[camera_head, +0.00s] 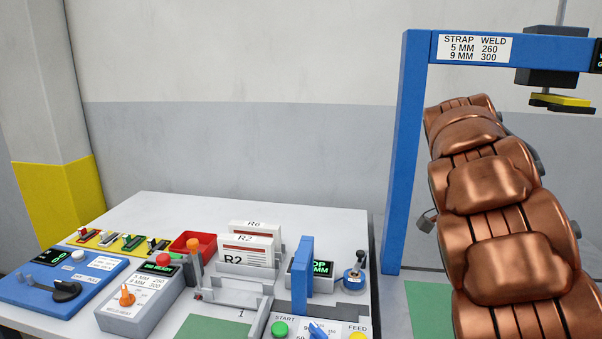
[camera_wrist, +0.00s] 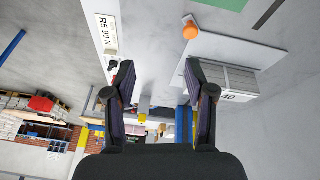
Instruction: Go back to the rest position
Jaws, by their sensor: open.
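My gripper (camera_wrist: 160,64) shows in the wrist view with its two dark fingers spread wide. Nothing is between the fingers, and they touch nothing that I can see. In the head view my copper-coloured arm fills the right side, in front of the blue frame (camera_head: 402,150); the gripper itself does not show there.
The white table (camera_head: 150,208) carries a blue control panel (camera_head: 60,292), a grey control box (camera_head: 140,308), a red tray (camera_head: 193,243) and white stacks (camera_head: 246,262) marked R2. A black press head (camera_head: 552,70) hangs from the frame. An orange knob (camera_wrist: 190,31) shows in the wrist view.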

